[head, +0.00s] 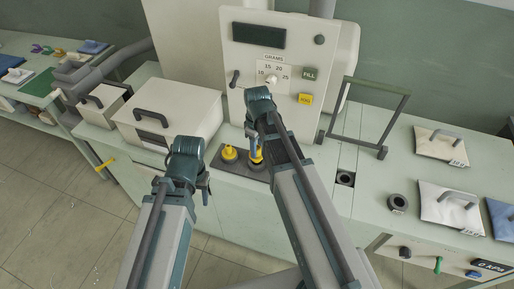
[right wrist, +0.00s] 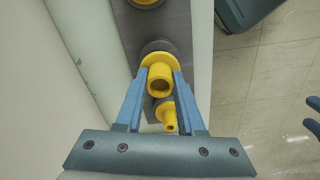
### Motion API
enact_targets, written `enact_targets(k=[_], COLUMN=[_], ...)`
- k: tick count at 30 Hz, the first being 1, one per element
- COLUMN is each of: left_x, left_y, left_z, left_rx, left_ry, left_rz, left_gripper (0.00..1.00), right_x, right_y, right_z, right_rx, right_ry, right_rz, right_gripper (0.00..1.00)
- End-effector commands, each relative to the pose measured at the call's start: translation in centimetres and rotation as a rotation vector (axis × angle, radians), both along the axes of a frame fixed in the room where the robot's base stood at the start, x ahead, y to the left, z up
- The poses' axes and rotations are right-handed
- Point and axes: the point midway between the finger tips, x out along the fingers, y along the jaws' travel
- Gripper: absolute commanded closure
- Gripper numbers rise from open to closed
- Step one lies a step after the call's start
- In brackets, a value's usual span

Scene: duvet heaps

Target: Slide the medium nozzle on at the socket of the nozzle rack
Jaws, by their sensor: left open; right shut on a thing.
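The medium nozzle (right wrist: 160,78) is yellow, with a wide flange and an open round end. My right gripper (right wrist: 162,72) is shut on it, one blue finger on each side. In the head view my right gripper (head: 255,147) is over the dark nozzle rack (head: 222,166), and the held nozzle (head: 258,153) is partly hidden. A dark round seat (right wrist: 153,47) shows just behind it; I cannot tell whether they touch. A thinner yellow nozzle (right wrist: 169,117) and the edge of a bigger one (right wrist: 146,2) are on either side. My left gripper (head: 205,190) is open and empty, left of the rack.
A dispenser with a dial (head: 272,78) stands behind the rack. A pale box with a handle (head: 165,110) is to its left. A dark ring (head: 397,202), a square recess (head: 345,178) and pillow-like packs (head: 449,205) are on the right.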

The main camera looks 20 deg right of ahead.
Motion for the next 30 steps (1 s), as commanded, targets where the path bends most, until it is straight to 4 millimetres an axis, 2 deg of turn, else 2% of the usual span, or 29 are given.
enact_targets(k=[17,30], left_x=[0.0,0.0], left_y=[0.0,0.0], left_z=[-0.1,-1.1], left_rx=[0.0,0.0], left_ry=[0.0,0.0], left_rz=[0.0,0.0], left_gripper=[0.5,0.5], right_x=[0.0,0.0], right_y=[0.0,0.0], right_z=[-0.1,-1.1], right_rx=[0.0,0.0], right_ry=[0.0,0.0], right_rz=[0.0,0.0], right_gripper=[1.0,1.0])
